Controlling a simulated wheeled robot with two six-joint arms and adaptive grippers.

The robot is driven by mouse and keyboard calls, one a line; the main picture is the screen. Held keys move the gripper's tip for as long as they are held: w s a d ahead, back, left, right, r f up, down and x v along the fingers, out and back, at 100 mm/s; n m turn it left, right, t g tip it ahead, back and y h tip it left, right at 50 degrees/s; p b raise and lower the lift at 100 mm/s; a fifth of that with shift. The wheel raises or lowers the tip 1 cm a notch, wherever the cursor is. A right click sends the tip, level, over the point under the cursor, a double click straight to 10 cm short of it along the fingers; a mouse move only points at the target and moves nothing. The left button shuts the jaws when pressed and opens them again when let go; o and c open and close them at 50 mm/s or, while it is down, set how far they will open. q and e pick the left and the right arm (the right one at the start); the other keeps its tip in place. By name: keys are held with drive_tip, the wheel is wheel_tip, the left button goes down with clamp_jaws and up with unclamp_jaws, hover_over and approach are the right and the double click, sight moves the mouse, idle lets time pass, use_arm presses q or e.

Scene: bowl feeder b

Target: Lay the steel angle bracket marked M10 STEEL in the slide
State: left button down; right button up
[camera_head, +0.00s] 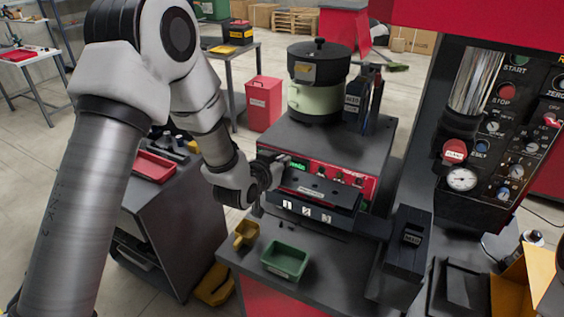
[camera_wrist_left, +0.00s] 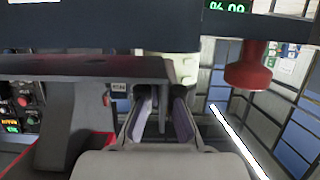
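My left gripper (camera_head: 284,163) is at the left end of the feeder's red control panel, above a dark ledge (camera_head: 318,192). In the left wrist view its two padded fingers (camera_wrist_left: 162,108) stand apart. A thin grey upright edge shows between them, with a visible gap to the pads. It joins a dark grey plate (camera_wrist_left: 85,68) running left; I cannot tell whether this is the bracket. No M10 STEEL marking is readable. My right gripper is not in view.
The feeder bowl (camera_head: 316,100) stands behind the panel. A green bin (camera_head: 286,261) and a yellow scoop-like bin (camera_head: 245,234) sit in front. A gauge console (camera_head: 490,150) rises at the right. A red knob (camera_wrist_left: 247,72) is close in the wrist view.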

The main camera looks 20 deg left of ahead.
use_arm(q)
drive_tip(key=shift+f+b, duration=0.8)
drive_tip(key=shift+f, duration=0.2)
drive_tip(key=c, duration=1.2)
unclamp_jaws()
drive_tip(key=shift+c, duration=0.2)
drive_tip(key=shift+s, duration=0.1)
drive_tip(key=shift+s, duration=0.1)
drive_tip(key=v, duration=0.7)
drive_tip(key=shift+r, duration=0.15)
drive_tip(key=shift+s, duration=0.1)
